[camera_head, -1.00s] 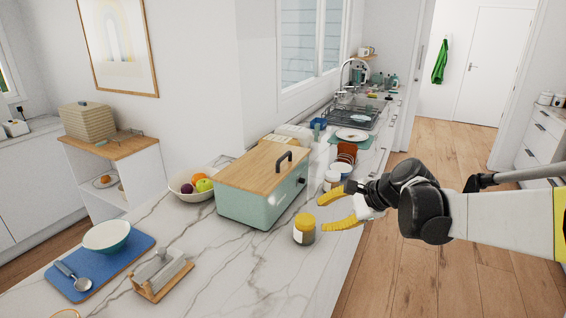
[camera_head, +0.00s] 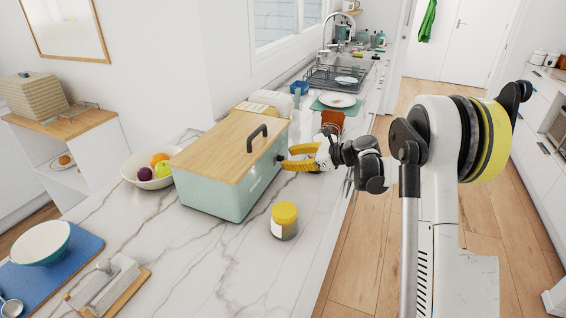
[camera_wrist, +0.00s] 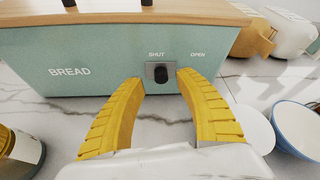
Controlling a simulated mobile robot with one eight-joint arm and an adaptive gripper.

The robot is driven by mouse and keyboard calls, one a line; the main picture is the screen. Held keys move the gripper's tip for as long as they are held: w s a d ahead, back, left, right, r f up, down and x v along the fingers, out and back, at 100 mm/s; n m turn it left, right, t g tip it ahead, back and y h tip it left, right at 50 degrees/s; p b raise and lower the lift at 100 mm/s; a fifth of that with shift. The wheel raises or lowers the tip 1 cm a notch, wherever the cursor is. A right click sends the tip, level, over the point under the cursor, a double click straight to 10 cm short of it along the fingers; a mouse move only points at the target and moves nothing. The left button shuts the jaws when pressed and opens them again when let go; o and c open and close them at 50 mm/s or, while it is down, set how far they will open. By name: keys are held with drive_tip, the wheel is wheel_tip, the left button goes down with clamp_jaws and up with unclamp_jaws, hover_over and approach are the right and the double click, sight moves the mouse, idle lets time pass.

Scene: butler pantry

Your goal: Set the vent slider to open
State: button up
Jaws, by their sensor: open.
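The bread bin (camera_head: 222,195) is pale green with a wooden lid and a black handle, and it stands on the marble counter. In the wrist view its front (camera_wrist: 100,67) reads "BREAD". My gripper (camera_head: 303,157) has yellow fingers and is at the bin's front face. In the wrist view my gripper (camera_wrist: 160,82) is open, one finger on each side of the slider knob. I cannot tell whether either finger touches it.
A yellow-lidded jar (camera_head: 284,221) stands in front of the bin, near my gripper's side. A white bowl and plate lie to the right in the wrist view (camera_wrist: 299,128). The counter's front middle is clear.

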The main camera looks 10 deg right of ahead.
sight(283, 158)
drive_tip(key=shift+b+x, duration=0.3)
drive_tip(key=shift+x, duration=1.25)
drive_tip(key=shift+r, duration=0.1)
clamp_jaws()
drive_tip(key=shift+d, duration=0.1)
